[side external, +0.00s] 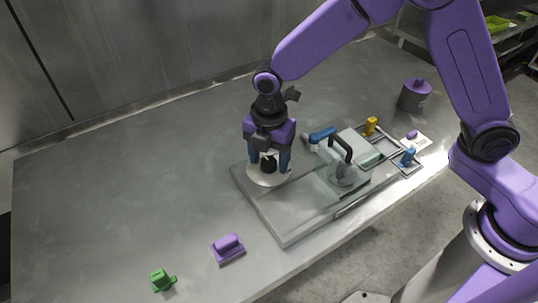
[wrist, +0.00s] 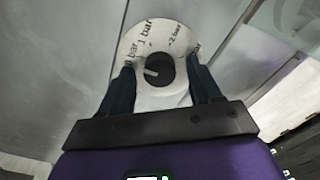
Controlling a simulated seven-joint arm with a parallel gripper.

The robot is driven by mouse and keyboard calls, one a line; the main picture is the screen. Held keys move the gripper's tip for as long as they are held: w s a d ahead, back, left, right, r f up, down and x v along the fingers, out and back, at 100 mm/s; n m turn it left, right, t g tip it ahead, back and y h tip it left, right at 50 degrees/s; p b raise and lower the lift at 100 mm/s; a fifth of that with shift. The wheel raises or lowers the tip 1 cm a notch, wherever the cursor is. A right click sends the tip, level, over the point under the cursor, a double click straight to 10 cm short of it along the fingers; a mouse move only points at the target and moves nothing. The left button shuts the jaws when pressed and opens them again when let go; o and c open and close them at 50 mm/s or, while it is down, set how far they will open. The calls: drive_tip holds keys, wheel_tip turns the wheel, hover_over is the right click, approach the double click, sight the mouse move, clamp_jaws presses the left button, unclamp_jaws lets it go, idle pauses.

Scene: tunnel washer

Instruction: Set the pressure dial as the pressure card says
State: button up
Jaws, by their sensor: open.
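The pressure dial is a white disc (side external: 258,180) with printed labels and a black knob (side external: 268,166) in its middle. In the wrist view the dial's disc (wrist: 130,47) reads "1 bar" at upper left and "2 bar" at upper right; another label at left is partly cut off.
The dial sits on a grey plate (side external: 286,222) with a black-handled press (side external: 343,172). Blue (side external: 408,157) and yellow (side external: 370,126) pieces stand on frames behind it. A purple block (side external: 228,246), green block (side external: 161,280) and purple canister (side external: 414,96) stand apart. The table's left is clear.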

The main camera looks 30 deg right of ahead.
drive_tip(key=c, duration=1)
drive_tip(key=shift+c, duration=0.2)
